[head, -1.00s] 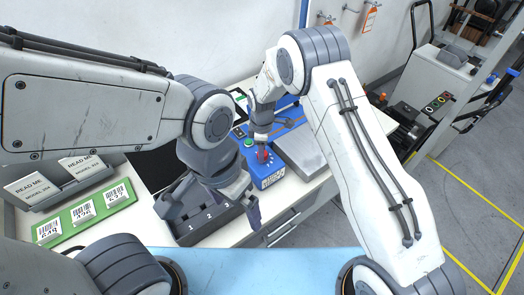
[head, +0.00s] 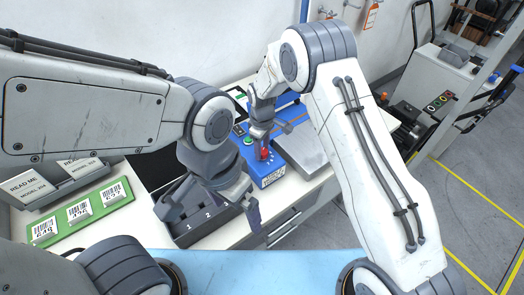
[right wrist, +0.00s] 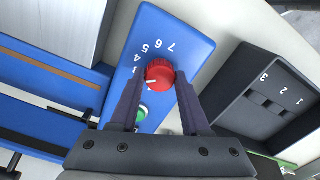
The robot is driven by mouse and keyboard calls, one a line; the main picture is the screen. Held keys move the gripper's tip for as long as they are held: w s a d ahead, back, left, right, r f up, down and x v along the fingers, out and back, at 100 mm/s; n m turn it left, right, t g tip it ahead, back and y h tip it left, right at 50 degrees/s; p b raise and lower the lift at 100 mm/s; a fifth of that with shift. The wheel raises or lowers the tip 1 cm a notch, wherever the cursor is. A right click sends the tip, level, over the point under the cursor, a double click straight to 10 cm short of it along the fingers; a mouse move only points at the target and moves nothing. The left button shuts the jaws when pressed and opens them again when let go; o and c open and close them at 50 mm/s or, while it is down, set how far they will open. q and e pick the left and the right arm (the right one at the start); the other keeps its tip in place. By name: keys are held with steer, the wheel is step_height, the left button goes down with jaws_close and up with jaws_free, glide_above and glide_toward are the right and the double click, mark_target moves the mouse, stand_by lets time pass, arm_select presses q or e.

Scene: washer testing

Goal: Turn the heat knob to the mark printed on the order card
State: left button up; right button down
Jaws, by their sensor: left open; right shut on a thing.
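The red heat knob (right wrist: 160,73) sits on a blue panel (right wrist: 190,40) with white numbers printed in an arc around it. My right gripper (right wrist: 160,92) is shut on the knob, one dark finger on each side. The knob's white pointer faces the lower left in the right wrist view, beside the left finger; which number it meets is hidden. The knob also shows in the head view (head: 262,154), below my right gripper (head: 264,146). My left gripper (head: 212,208) is open and empty above a dark numbered tray (head: 190,238). I cannot make out an order card.
A green button (right wrist: 141,113) is close to the knob. A grey metal plate (head: 301,148) lies right of the blue unit. A blue surface (head: 250,268) lies in front.

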steer(key=m+b, duration=0.1)
steer(key=m, duration=0.4)
steer(key=shift+m, duration=0.3)
steer(key=m+b, duration=0.1)
steer(key=m, duration=0.5)
steer(key=shift+b, duration=0.3)
steer(key=m, duration=0.6)
steer(key=shift+d+m+b, duration=0.1)
steer(key=shift+m+b, duration=0.2)
steer(key=shift+b, duration=0.05)
steer(key=m, duration=0.6)
steer(key=shift+c, duration=1.9)
jaws_free()
step_height(320, 180, up, 11)
steer(key=b, duration=0.2)
steer(key=shift+f, duration=0.2)
